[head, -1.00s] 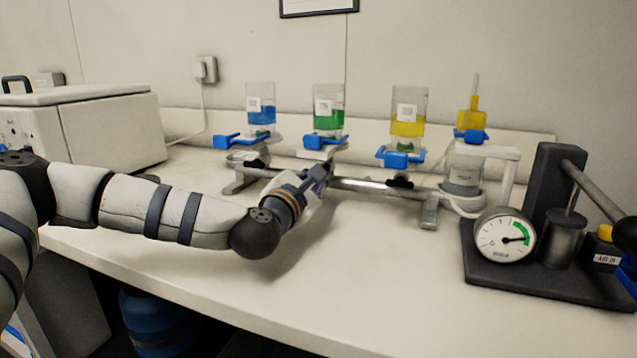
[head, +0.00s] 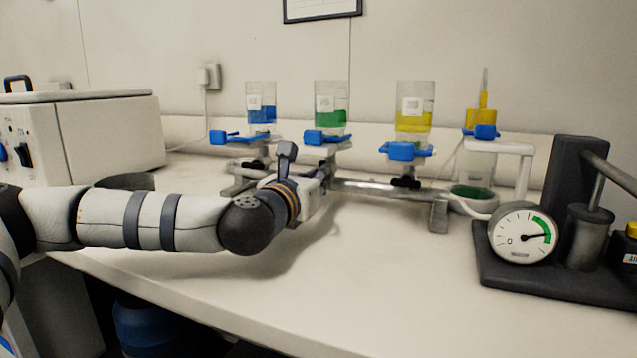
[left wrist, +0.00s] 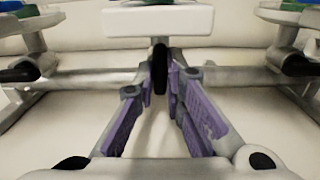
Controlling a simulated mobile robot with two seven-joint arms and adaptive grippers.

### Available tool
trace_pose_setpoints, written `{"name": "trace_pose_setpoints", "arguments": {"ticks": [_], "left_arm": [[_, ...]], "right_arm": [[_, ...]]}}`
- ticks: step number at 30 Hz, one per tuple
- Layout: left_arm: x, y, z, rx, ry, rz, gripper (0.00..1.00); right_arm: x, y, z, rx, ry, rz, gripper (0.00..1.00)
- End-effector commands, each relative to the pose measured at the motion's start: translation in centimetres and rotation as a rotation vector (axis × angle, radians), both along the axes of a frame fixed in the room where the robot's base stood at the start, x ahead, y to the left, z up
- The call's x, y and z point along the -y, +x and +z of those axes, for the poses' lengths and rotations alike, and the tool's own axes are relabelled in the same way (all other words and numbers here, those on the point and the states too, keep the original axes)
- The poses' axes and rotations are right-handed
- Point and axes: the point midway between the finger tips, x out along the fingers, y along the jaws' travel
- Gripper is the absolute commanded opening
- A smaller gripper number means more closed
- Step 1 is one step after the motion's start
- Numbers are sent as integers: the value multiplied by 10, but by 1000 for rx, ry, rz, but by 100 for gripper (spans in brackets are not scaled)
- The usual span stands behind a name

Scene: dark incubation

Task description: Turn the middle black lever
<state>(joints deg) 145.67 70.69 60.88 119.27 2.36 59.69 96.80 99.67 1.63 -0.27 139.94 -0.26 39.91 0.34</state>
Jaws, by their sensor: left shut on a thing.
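The middle black lever (left wrist: 160,68) sits on the manifold's metal pipe, below a white block in the left wrist view. My left gripper (left wrist: 161,82) has its two purple-padded fingers closed on this lever from either side. In the head view my left gripper (head: 318,172) is at the pipe below the green-filled cup (head: 331,118), and its wrist hides the lever. Another black lever (head: 405,182) shows under the yellow-filled cup (head: 414,120); it is apart from my gripper. A left black lever (left wrist: 20,72) also shows in the left wrist view. My right gripper is not in view.
The manifold pipe (head: 375,188) runs across the bench (head: 390,270). A blue-filled cup (head: 261,112) stands left. A flask with green at its bottom (head: 470,185) and a pump with a gauge (head: 523,236) stand right. A white box machine (head: 110,130) is left. The front middle bench is clear.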

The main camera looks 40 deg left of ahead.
Motion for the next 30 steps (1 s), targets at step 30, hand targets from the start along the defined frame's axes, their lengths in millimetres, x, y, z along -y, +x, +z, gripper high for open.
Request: {"name": "trace_pose_setpoints", "arguments": {"ticks": [30], "left_arm": [[1, -2, 0, 7, -33, 0, 31]], "right_arm": [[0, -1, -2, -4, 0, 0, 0]]}}
